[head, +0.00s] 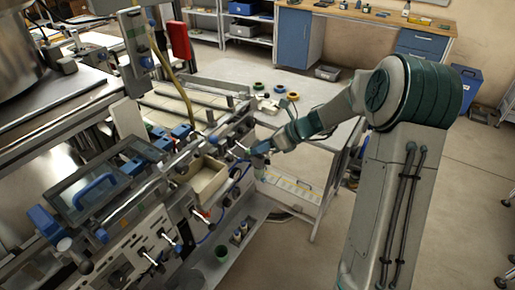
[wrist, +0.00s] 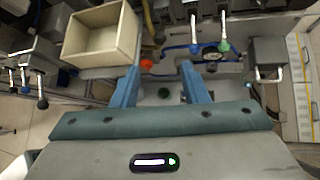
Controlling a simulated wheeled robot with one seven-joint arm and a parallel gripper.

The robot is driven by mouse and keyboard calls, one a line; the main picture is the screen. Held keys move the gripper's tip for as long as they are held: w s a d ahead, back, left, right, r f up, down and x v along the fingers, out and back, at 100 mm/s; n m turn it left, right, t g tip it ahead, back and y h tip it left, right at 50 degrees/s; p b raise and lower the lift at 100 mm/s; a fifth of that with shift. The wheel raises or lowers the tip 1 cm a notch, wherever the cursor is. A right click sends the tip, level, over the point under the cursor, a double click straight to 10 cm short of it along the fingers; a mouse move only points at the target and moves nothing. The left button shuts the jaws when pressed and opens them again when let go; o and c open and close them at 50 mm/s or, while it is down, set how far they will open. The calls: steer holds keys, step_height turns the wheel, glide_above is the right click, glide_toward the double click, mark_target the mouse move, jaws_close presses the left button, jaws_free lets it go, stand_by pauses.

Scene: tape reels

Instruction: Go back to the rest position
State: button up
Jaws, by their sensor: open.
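My arm reaches from its column at the right toward the machine, and my gripper (head: 260,153) is beside the machine's right end in the head view. In the wrist view my gripper (wrist: 161,72) shows two blue fingers spread apart with nothing between them. Its fingertips are near the machine's front, just right of an open beige bin (wrist: 133,48). The same bin (head: 222,188) shows left of my gripper in the head view.
The machine (head: 130,215) with levers and knobs fills the left. A dark green cup (head: 221,252) stands low in front.

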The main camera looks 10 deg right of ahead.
stand_by(0.3)
steer(key=s+d+r+n+h, duration=0.2)
steer(key=s+n+h, duration=0.1)
steer(key=s+n, duration=0.5)
steer(key=s+d+r+n+h, duration=0.2)
steer(key=s+r+n+h, duration=0.1)
steer(key=s+n, duration=0.6)
steer(key=s+d+r+n+h, duration=0.2)
steer(key=s+n, duration=0.6)
steer(key=s, duration=0.5)
steer(key=shift+d+r+n+g+h, duration=0.3)
steer(key=shift+d+r+n+h, duration=0.1)
steer(key=shift+r+h, duration=0.4)
